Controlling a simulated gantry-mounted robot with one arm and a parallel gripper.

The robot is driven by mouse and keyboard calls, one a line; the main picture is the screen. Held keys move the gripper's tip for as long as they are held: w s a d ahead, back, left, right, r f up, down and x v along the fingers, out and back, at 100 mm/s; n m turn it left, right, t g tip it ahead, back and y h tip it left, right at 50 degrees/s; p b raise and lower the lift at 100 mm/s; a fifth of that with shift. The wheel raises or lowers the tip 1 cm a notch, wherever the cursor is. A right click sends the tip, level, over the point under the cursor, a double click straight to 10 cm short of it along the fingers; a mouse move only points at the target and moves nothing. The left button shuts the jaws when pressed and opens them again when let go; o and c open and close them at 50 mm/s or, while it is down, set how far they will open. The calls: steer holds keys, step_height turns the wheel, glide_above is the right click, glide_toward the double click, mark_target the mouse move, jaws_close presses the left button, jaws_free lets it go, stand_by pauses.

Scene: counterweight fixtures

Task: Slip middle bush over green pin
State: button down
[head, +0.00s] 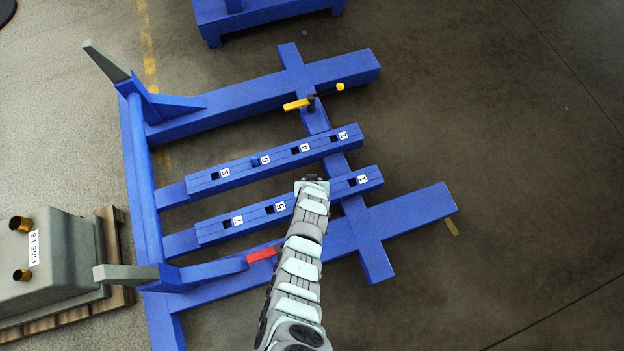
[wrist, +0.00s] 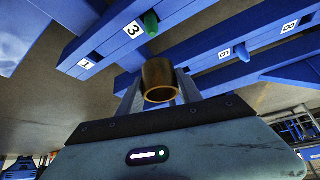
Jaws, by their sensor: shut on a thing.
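My gripper (wrist: 160,90) is shut on a bronze, hollow, ring-like bush (wrist: 158,76), seen between its two fingers in the wrist view. The green pin (wrist: 151,23) stands on the blue bar beside the label 3. The bush is apart from the pin, just below it in the wrist picture. In the head view my gripper (head: 312,182) is over the lower numbered bar (head: 330,193), between labels 5 and 1. It hides the green pin and the bush there. Two other bronze bushes (head: 20,224) (head: 22,275) sit on the grey block at left.
The grey block (head: 60,255), labelled PINS 1 8, rests on a wooden pallet. A second numbered bar (head: 280,155) runs parallel above. The blue frame (head: 140,170) carries a yellow handle (head: 297,104) and a red one (head: 261,255). Floor at right is clear.

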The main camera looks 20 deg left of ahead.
steer(key=shift+w+f+b, duration=0.15)
steer(key=shift+f+b, duration=2.75)
steer(key=shift+f, duration=0.3)
steer(key=shift+f+b, duration=0.75)
steer(key=shift+f, duration=0.4)
steer(key=shift+f, duration=0.1)
steer(key=shift+f+b, duration=0.7)
steer(key=shift+f, duration=0.4)
steer(key=shift+f+b, duration=0.95)
steer(key=shift+f, duration=0.2)
steer(key=c, duration=0.7)
jaws_free()
